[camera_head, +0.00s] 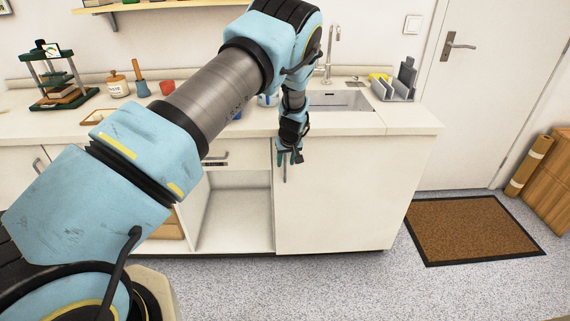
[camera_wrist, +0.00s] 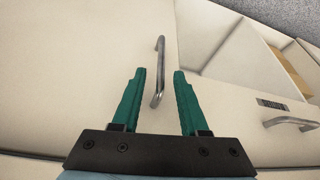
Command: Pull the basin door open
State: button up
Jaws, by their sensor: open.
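The basin door (camera_head: 337,196) is a plain white cabinet front below the sink (camera_head: 341,100), and it looks closed. Its metal bar handle (camera_wrist: 159,72) is near the door's left edge in the head view. My gripper (camera_head: 290,160) is at the upper left of the door, by this handle. In the wrist view my gripper (camera_wrist: 159,72) has its two green fingers apart, with the handle showing in the gap between them. The fingers do not visibly press on the handle. I cannot tell how far the tips are from the door surface.
An open cabinet bay (camera_head: 235,215) lies left of the door. A drawer handle (camera_wrist: 289,123) shows at right in the wrist view. A doormat (camera_head: 470,228) lies on the floor to the right. The speckled floor (camera_head: 330,285) before the door is clear.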

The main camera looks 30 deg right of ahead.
aim_at(285, 163)
jog(key=shift+p+x, duration=0.3)
jog(key=shift+x, duration=1.5)
jog(key=shift+c, duration=0.3)
grip_shut()
